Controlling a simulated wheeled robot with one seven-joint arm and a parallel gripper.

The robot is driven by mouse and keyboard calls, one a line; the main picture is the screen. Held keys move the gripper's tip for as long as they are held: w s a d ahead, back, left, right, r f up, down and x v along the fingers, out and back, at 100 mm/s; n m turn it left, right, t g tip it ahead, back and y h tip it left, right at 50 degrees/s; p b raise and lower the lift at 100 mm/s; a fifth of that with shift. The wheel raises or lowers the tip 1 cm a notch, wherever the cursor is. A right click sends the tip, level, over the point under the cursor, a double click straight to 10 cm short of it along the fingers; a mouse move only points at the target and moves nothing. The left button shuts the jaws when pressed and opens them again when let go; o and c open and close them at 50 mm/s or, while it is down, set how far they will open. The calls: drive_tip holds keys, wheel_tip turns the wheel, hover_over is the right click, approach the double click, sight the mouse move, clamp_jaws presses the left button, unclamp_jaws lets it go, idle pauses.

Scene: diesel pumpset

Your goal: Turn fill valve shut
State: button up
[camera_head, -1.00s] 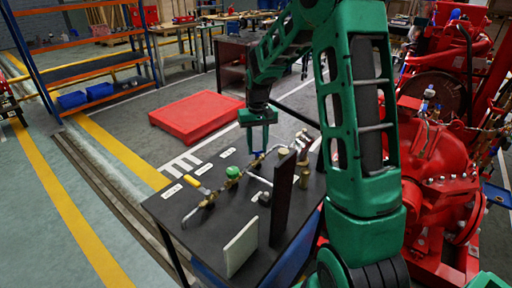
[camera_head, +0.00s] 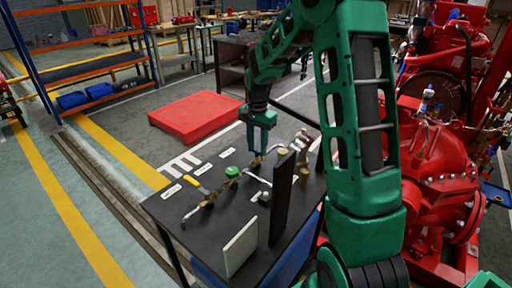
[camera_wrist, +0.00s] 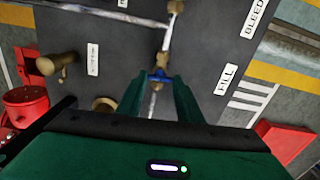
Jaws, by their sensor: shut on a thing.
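The fill valve has a small blue handle (camera_wrist: 158,75) on a brass body in a thin pipe, next to the FILL label (camera_wrist: 226,79) in the wrist view. My gripper (camera_wrist: 158,82) points down over it, with one green finger on each side of the handle. It is shut on the blue handle. In the head view my gripper (camera_head: 260,153) reaches down to the far part of the black bench (camera_head: 215,222). The handle there is mostly hidden by the fingers, and its exact angle is hard to tell.
On the same pipework are a green knob (camera_head: 232,171) and a yellow lever (camera_head: 192,182). A dark upright plate (camera_head: 283,200) and a pale panel (camera_head: 241,247) stand on the bench's near side. A red pump (camera_head: 440,185) stands at right. A red platform (camera_head: 195,116) lies behind.

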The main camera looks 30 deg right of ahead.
drive_tip(key=shift+w+a+r+m, duration=0.1)
drive_tip(key=shift+w+a+m, duration=0.15)
drive_tip(key=shift+m, duration=0.25)
drive_tip(key=o, duration=1.1)
drive_tip(key=shift+s+d, duration=0.1)
wheel_tip(320, 180, up, 11)
drive_tip(key=shift+f, duration=0.2)
